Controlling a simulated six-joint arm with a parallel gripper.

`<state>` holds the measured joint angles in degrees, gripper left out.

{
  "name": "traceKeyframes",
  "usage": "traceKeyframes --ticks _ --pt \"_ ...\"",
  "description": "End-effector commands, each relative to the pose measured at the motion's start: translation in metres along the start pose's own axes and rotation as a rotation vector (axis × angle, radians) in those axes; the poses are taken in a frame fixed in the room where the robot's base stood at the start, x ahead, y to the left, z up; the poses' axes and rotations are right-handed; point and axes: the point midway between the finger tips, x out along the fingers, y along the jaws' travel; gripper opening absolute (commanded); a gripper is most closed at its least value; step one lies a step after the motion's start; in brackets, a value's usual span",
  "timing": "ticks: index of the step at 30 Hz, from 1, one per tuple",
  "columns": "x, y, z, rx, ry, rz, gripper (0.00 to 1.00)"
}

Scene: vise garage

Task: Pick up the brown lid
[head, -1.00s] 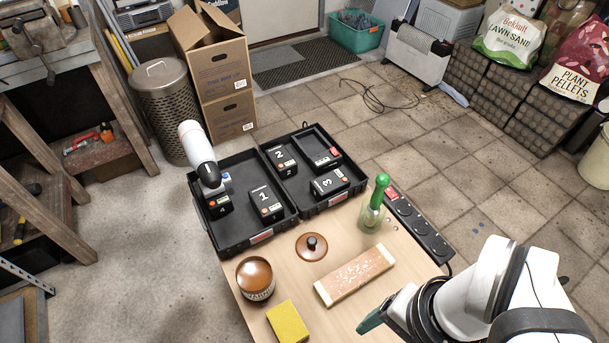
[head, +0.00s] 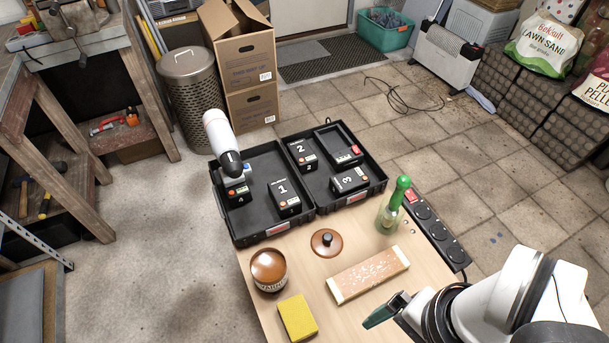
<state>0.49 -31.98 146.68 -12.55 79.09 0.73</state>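The brown lid (head: 326,243) lies flat on the wooden table (head: 352,305), its dark round knob facing up. It sits between the black case and a long brown block with pale ends (head: 368,274). A brown jar with a printed label (head: 269,270) stands to its left. My gripper (head: 382,312) is at the lower right, over the table's front part, to the right of and nearer than the lid, and apart from it. One dark green fingertip shows clearly; I cannot tell how far the fingers are apart.
A yellow sponge (head: 298,317) lies near the front edge. A green-topped bottle (head: 392,207) stands right of the lid. A black power strip (head: 437,228) runs along the right edge.

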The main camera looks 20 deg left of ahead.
Motion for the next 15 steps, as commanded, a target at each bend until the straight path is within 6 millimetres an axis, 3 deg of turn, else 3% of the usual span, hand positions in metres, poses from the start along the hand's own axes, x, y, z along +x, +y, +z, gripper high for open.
traceKeyframes --ticks 8,11,15 --pt "-0.002 -0.004 -0.006 -0.004 0.000 0.006 1.00" --pt "-0.010 -0.035 -0.040 -0.021 0.001 0.040 1.00" --pt "0.007 -0.123 -0.102 -0.055 0.031 0.100 1.00"
